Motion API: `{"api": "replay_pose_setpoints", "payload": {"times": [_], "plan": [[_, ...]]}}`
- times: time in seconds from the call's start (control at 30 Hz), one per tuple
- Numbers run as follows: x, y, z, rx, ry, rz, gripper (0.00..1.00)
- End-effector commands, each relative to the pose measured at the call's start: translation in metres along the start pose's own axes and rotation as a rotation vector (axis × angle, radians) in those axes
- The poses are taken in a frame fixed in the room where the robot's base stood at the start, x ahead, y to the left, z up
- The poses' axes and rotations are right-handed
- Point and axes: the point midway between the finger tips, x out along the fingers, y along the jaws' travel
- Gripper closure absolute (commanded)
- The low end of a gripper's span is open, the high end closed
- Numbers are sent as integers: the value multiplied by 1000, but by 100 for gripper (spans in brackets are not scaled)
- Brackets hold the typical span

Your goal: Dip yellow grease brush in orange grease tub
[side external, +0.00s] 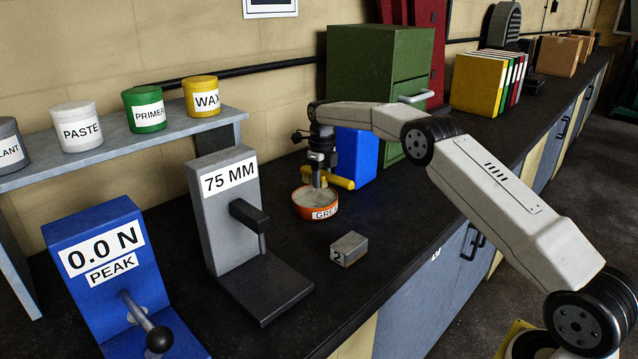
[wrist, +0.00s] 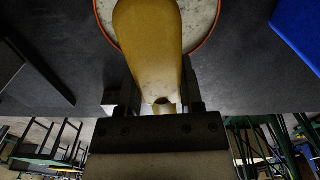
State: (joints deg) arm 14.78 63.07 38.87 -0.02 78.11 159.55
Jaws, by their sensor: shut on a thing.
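The orange grease tub (side external: 316,212) stands on the dark bench, with a pale label and a grey filling showing. In the wrist view, the tub's pale inside and orange rim (wrist: 204,14) show at the top, behind the brush. My gripper (side external: 318,182) points down over the tub and is shut on the yellow grease brush (side external: 341,182). The brush's yellow handle sticks out to the right in the side view. In the wrist view, the brush (wrist: 148,45) lies between the fingers of my gripper (wrist: 152,95). I cannot tell whether the bristles touch the grease.
A small grey block (side external: 349,249) marked 2 sits in front of the tub. The grey 75 MM stand (side external: 226,215) is to the left, and the blue 0.0 N gauge (side external: 105,262) further left. A blue box (side external: 356,152) and green cabinet (side external: 375,70) stand close behind.

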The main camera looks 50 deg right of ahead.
Motion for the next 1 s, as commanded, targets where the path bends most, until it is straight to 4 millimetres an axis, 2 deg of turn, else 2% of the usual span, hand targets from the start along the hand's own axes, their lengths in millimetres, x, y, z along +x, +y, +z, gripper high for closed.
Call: {"api": "replay_pose_setpoints", "payload": {"times": [0.43,1.0], "plan": [[-25,0,1,0,-4,-1,100],[-26,0,0,0,-3,-1,100]]}}
